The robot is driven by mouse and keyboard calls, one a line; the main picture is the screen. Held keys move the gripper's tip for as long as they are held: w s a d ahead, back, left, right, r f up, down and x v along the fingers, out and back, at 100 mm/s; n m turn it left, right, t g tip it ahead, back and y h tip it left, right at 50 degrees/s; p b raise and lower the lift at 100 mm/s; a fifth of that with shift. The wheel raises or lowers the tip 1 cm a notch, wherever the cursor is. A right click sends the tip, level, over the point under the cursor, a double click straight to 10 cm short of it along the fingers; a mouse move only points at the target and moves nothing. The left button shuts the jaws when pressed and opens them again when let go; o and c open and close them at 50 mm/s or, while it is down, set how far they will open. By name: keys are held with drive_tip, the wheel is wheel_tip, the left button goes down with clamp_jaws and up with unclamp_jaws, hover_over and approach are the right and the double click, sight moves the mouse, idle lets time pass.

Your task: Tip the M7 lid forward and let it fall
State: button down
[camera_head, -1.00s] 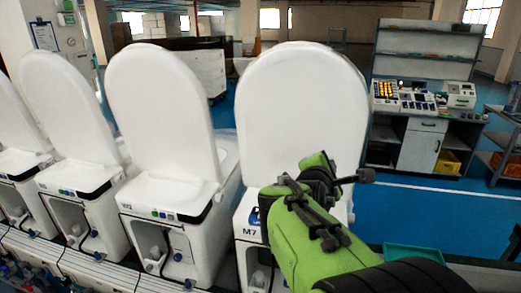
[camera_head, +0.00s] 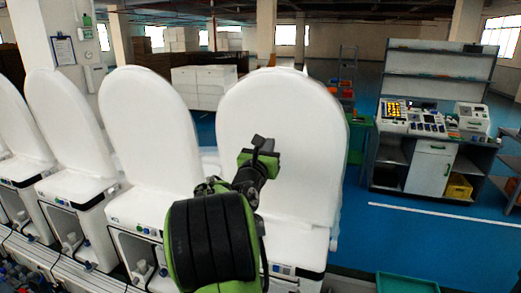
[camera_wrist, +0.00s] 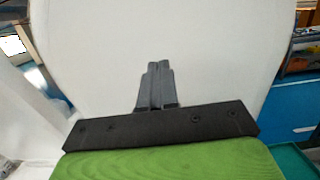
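The M7 lid (camera_head: 310,130) is the large white rounded lid at the right end of the row. It stands upright on its toilet in the head view, and the M7 label is hidden behind my arm. My gripper (camera_head: 262,150) is in front of the lid's middle. In the wrist view the lid's white face (camera_wrist: 210,60) fills most of the picture. The two grey fingers of my gripper (camera_wrist: 157,68) are together, with nothing seen between them, and point at the lid. I cannot tell whether they touch it.
Other toilets with raised lids, the nearest (camera_head: 150,125), stand in a row to the left. A workbench (camera_head: 425,150) with a control panel is behind at right. A teal tray (camera_head: 405,284) lies at front right. Blue floor to the right is open.

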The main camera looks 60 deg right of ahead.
drive_tip(key=x, duration=0.1)
drive_tip(key=p+x, duration=0.1)
drive_tip(key=shift+d+r, duration=0.2)
drive_tip(key=shift+r, duration=0.1)
drive_tip(key=shift+w, duration=0.15)
drive_tip(key=shift+a+f, duration=0.1)
drive_tip(key=shift+a, duration=0.05)
